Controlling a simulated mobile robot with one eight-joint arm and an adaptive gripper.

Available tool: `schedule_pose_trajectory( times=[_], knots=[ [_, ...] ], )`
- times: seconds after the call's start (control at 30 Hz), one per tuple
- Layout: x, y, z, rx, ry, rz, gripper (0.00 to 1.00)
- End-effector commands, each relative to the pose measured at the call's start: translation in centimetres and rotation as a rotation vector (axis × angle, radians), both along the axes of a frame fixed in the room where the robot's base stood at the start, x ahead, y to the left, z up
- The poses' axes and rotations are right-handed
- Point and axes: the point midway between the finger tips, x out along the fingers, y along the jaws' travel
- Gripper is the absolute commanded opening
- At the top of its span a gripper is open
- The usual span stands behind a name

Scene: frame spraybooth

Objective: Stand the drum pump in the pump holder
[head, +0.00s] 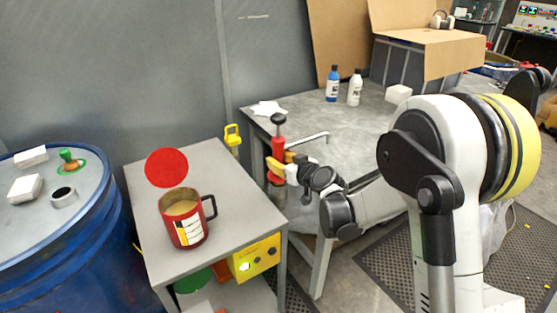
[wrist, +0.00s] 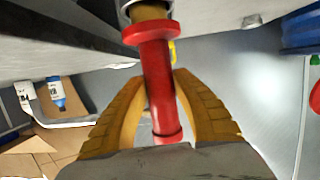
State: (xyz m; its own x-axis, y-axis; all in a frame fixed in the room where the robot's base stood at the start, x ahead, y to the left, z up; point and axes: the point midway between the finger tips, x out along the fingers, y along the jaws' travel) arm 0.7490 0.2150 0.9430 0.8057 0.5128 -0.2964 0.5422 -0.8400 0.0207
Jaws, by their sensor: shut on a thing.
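The drum pump (head: 278,148) has a red body, a dark knob on top and a pale bent spout pointing right. It is held upright in the air between the small table and the larger workbench. My gripper (head: 287,170) is shut on its red body; in the wrist view, yellow fingers (wrist: 162,82) flank the red tube (wrist: 158,75). A yellow bracket-like piece (head: 233,135) stands at the small table's far right corner, left of the pump. I cannot tell whether it is the pump holder. The pump's lower end is partly hidden in the head view.
The small grey table (head: 232,198) carries a red mug (head: 188,230) and a flat red disc (head: 166,168). A blue drum (head: 95,245) stands left. The workbench (head: 362,116) holds a blue bottle (head: 332,86) and a white bottle (head: 355,90). A yellow box (head: 258,257) sits below.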

Motion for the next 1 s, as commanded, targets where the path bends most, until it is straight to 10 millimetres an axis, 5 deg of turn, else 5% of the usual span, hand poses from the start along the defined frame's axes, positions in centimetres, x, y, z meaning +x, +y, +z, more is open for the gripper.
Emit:
schedule_pose_trajectory(
  times=[1.0],
  knots=[
    [0.0, 0.0, -1.5, 0.001, -0.002, -0.002, 0.00]
  ],
)
